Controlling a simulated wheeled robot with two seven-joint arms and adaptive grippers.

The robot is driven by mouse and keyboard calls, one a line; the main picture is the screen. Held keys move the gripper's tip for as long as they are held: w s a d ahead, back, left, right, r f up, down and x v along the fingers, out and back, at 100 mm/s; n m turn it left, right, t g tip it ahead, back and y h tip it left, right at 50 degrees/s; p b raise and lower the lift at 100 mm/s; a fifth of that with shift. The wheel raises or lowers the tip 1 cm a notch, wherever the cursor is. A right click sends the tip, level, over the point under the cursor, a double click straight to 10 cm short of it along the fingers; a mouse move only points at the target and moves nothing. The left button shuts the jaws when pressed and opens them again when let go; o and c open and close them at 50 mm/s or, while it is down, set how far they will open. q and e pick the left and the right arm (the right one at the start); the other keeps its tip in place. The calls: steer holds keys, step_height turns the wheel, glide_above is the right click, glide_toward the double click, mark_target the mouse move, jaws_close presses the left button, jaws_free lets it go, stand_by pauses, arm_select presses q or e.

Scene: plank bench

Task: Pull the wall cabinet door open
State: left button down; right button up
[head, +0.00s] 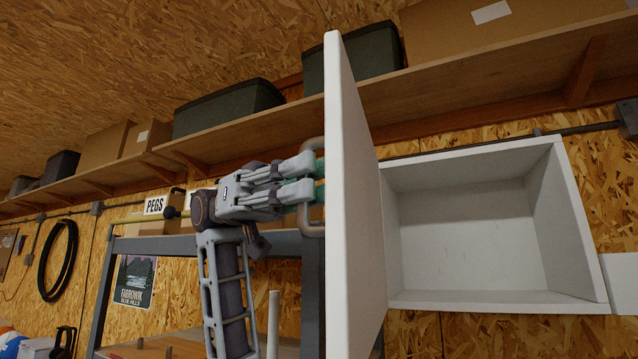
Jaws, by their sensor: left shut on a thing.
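The white wall cabinet (590,225) is at the right, and its empty inside shows. Its white door (352,200) stands wide open, swung out toward me and seen nearly edge-on. A beige bar handle (305,147) is on the door's left-facing side. My left gripper (305,180) reaches in from the left and is shut on the handle, its green-tipped fingers close to the door face. Part of the handle is hidden behind the fingers. My right gripper is not in view.
A long wooden shelf (480,82) with dark bins (228,107) and cardboard boxes (100,147) runs above the cabinet. A metal frame (170,245) stands behind my left arm. A box marked PEGS (160,205) and a coiled black hose (57,260) are at the left.

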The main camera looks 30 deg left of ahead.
arm_select(q)
steer(key=shift+a+r, duration=0.1)
steer(key=shift+a, duration=0.2)
steer(key=c, duration=1.8)
jaws_free()
steer(key=shift+o, duration=0.2)
steer(key=shift+d, duration=0.15)
steer(key=w+a, duration=0.1)
steer(key=a, duration=0.6)
steer(key=shift+w+a, duration=0.2)
